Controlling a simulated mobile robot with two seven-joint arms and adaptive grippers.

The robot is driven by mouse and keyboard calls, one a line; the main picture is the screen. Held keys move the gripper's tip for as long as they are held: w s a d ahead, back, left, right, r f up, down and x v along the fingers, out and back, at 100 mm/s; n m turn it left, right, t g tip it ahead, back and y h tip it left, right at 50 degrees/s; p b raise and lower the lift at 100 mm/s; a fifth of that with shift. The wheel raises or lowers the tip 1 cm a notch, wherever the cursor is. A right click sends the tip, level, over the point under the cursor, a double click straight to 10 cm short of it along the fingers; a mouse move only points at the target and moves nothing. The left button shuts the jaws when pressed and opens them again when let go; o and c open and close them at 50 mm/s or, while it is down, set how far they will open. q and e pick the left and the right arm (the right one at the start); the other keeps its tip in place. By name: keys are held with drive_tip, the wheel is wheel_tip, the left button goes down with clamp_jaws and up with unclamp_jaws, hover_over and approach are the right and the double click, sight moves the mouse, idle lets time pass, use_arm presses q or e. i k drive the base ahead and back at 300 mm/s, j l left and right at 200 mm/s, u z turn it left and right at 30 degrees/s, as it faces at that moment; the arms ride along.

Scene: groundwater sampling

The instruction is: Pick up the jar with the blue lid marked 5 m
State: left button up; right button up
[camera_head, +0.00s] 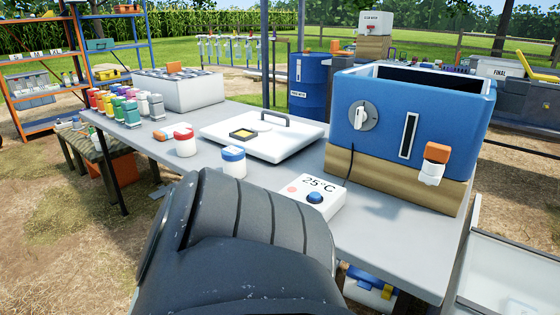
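A white jar with a blue lid (233,162) stands upright on the grey table, near its front edge. A small pale mark shows on its lid, but I cannot read it. A similar white jar with a red lid (185,142) stands behind it to the left. A large dark link of my own arm fills the lower middle of the view, just in front of the blue-lidded jar, and hides part of the table's front edge. I cannot tell which arm it is. No fingertips of either gripper show.
Right of the jar stands a white box (309,196) reading 25°C with a blue knob. Behind are a white lid with a handle (262,150) and a blue bath (415,110) on a wooden base. Several colored bottles (131,113) stand left.

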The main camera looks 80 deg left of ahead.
sight(233, 156)
drive_tip(key=u, duration=2.85)
drive_tip(key=z, duration=0.55)
drive_tip(key=j+z, duration=0.35)
drive_tip(key=k+j+z, duration=0.1)
drive_tip(key=j+z, duration=0.25)
drive_tip(key=k+j+z, duration=0.1)
drive_tip(key=j+z, duration=0.25)
